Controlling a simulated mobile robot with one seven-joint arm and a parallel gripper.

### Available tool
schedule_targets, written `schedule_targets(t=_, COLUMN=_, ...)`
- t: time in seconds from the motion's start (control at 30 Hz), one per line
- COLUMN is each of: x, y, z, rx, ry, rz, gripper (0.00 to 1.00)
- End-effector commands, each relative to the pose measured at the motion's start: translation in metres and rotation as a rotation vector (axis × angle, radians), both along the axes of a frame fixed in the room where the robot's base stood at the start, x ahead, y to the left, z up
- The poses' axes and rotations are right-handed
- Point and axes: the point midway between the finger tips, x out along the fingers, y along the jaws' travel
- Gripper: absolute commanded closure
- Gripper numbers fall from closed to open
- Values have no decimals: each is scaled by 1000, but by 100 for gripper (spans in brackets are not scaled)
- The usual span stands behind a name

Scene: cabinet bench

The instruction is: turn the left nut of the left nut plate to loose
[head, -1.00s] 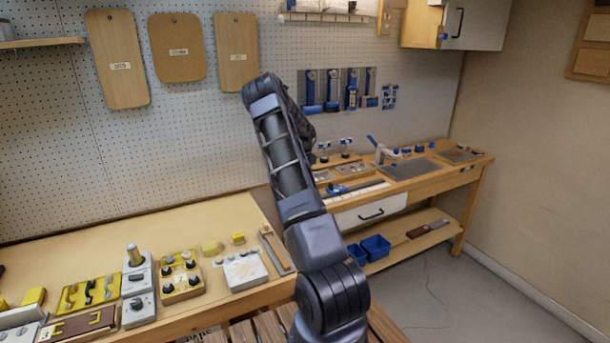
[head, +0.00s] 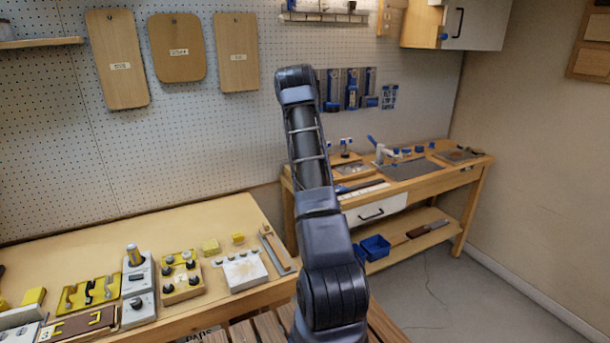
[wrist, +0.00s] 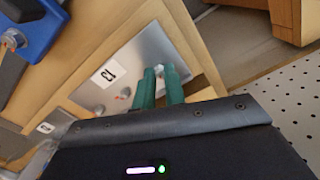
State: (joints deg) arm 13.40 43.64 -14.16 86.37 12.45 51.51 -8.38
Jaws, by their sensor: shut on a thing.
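In the wrist view, my gripper (wrist: 160,71) has its two green fingers close together at a grey metal plate. They are shut on a small pale nut (wrist: 158,69), which is mostly hidden between the fingertips. The metal nut plate (wrist: 142,50) is set in a wooden block and carries a white label (wrist: 105,73) that appears to read 12. Small reddish and grey spots show on the plate beside the fingers. In the head view, my gripper is hidden behind my arm, and plates on the far bench are too small to tell apart.
A blue fixture (wrist: 35,30) stands at the wrist view's upper left. The perforated wall (wrist: 292,100) is close on the right. In the head view, the near bench (head: 120,230) holds several fixtures. Blue bins (head: 375,248) sit on the far bench's lower shelf.

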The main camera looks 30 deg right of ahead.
Motion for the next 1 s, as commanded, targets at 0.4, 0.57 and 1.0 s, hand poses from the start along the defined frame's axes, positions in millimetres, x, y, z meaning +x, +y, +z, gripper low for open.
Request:
schedule_targets(t=0.4, x=0, y=0, z=0, rx=0, ry=1, rz=116, gripper=100)
schedule_targets(t=0.57, x=0, y=0, z=0, rx=0, ry=1, rz=122, gripper=100)
schedule_targets(t=1.0, x=0, y=0, z=0, rx=0, ry=1, rz=121, gripper=79)
